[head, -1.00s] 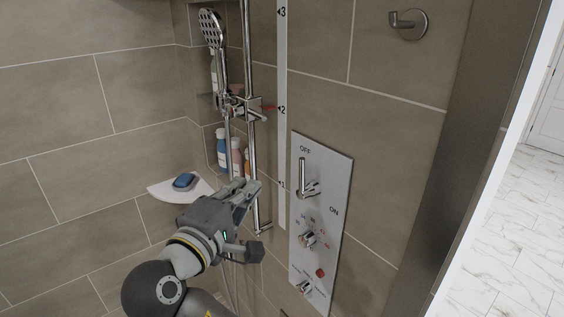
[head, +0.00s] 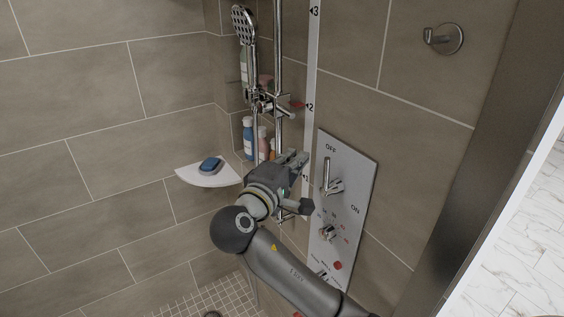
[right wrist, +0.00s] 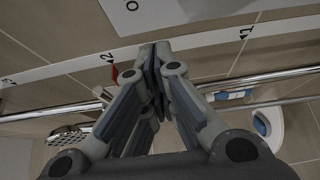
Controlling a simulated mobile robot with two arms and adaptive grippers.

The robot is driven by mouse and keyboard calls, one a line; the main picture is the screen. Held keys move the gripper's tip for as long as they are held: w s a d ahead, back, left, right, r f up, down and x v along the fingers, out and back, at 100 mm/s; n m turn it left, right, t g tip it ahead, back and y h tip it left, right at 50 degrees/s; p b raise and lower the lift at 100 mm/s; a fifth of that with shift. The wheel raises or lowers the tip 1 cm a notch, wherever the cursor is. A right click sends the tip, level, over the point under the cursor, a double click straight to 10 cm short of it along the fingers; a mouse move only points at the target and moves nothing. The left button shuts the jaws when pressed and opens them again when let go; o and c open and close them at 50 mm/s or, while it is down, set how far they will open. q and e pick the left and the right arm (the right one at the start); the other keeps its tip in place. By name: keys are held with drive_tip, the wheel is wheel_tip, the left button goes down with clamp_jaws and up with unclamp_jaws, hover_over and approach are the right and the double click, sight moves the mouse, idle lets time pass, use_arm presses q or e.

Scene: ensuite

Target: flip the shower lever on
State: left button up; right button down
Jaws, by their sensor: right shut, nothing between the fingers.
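The shower lever (head: 327,175) is a chrome handle on a pale control panel (head: 365,172) fixed to the tiled wall. It points straight up, below the OFF mark; the ON mark is lower right. My right gripper (head: 303,158) is shut and empty, just left of the panel's upper part and apart from the lever in the head view. In the right wrist view, the closed fingertips (right wrist: 155,52) point towards the panel's edge (right wrist: 165,18), where part of a letter shows. The lever is not visible there. My left gripper is not in view.
A vertical rail (head: 278,75) with a hand shower (head: 243,25) and a marked white strip (head: 313,60) stand left of the panel. A corner shelf (head: 190,174) holds a blue soap (head: 210,164). Bottles stand in the niche. A hook (head: 444,39) is upper right.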

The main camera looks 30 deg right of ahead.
drive_tip(key=s+p, duration=0.1)
drive_tip(key=s, duration=0.3)
drive_tip(key=shift+d+p, duration=0.4)
drive_tip(key=shift+w, duration=0.1)
